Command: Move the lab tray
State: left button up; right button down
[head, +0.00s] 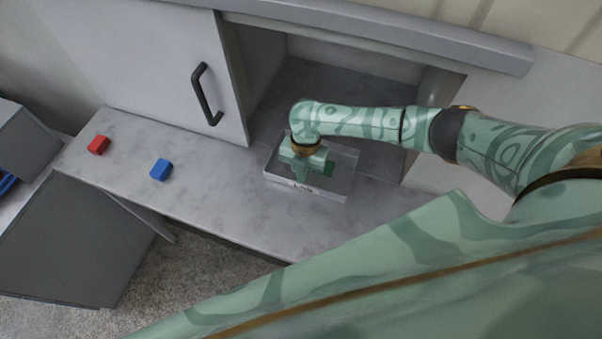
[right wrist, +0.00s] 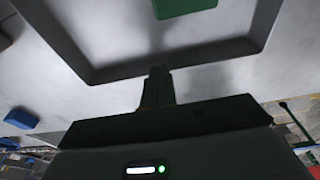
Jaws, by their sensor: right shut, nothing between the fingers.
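The lab tray (head: 325,192), a shallow clear-grey tray with a dark label on its near side, sits on the grey counter in front of the open cupboard bay. A green block (head: 329,168) lies in it. My right gripper (head: 303,165) is above the tray and covers part of it. In the right wrist view, its fingers (right wrist: 158,75) are shut with nothing between them, and their tips overlap the tray's rim (right wrist: 190,52); whether they touch it I cannot tell. The green block (right wrist: 186,8) shows at the top there. My left gripper is not in view.
A red block (head: 98,145) and a blue block (head: 161,169) lie on the counter to the left. A closed cupboard door with a black handle (head: 206,94) stands behind them. The counter (head: 215,190) is clear between the blue block and the tray.

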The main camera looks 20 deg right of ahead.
jog(key=w+d+b, duration=0.2)
jog(key=w+d, duration=0.1)
jog(key=w+d+b, duration=0.2)
jog(key=w+d, duration=0.1)
jog(key=w+d+f+b, duration=0.1)
jog(key=w+d+b, duration=0.1)
jog(key=w+d, duration=0.1)
jog(key=shift+d, duration=0.25)
jog(key=shift+w+d+r, duration=0.1)
jog(key=shift+w+d, duration=0.1)
jog(key=shift+w, duration=0.05)
jog(key=shift+w+d+r, duration=0.1)
jog(key=shift+w+r+p, duration=0.25)
jog(key=shift+r+p, duration=0.45)
jog(key=shift+r, duration=0.25)
notch_tip(320, 180, up, 6)
jog(key=p, duration=0.1)
jog(key=shift+w+d, duration=0.35)
jog(key=shift+d, duration=0.05)
